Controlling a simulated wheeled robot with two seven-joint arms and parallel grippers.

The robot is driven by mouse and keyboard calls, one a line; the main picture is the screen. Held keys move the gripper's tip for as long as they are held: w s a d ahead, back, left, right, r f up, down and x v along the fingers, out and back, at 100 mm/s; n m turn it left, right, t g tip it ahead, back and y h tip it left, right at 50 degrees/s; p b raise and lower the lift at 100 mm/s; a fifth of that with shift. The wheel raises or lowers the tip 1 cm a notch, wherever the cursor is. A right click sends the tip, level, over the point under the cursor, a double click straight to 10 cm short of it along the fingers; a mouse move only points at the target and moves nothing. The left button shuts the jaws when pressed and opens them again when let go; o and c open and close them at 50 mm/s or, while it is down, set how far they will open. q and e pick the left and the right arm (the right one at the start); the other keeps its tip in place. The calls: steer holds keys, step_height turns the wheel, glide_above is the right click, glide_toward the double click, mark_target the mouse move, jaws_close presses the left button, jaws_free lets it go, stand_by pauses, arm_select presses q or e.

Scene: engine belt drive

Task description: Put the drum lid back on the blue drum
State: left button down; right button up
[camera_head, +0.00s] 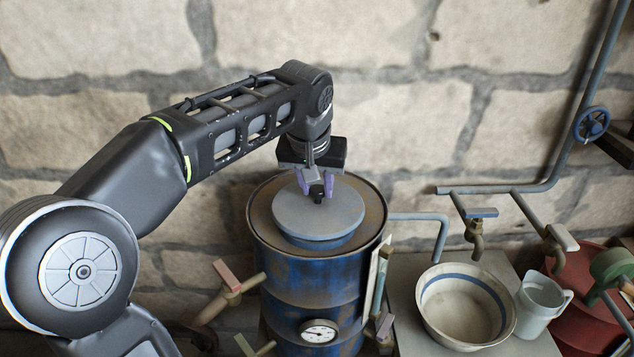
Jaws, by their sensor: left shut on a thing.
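The blue drum (315,280) stands upright against the stone wall, with rust-brown wear and a brown top surface. The drum lid (340,214) is a round grey disc with a blue lower edge, and it is roughly level over the middle of the drum's top. My left gripper (317,190) points down from above and is shut on the dark knob at the lid's centre. I cannot tell whether the lid's underside touches the drum. The lid hides the middle of the drum's top. My right gripper is not in view.
A bowl with a blue band (467,307) and a pale mug (541,303) stand on a grey surface right of the drum. Pipes with taps (475,236) run along the wall. A gauge (319,331) and tap handles (227,276) stick out low around the drum.

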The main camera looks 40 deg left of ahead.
mark_target(314, 214)
arm_select(q)
steer(key=shift+f+b, duration=0.35)
steer(key=shift+f, duration=0.35)
steer(key=shift+f+b, duration=0.2)
steer(key=shift+b, duration=0.1)
stand_by(0.7)
steer(key=c, duration=1)
jaws_free()
steer(key=shift+s, duration=0.1)
steer(key=v, duration=0.7)
steer(key=shift+s+r+b, duration=0.15)
steer(key=shift+r+b, duration=0.15)
steer(key=shift+r, duration=0.05)
steer(key=shift+d, duration=0.1)
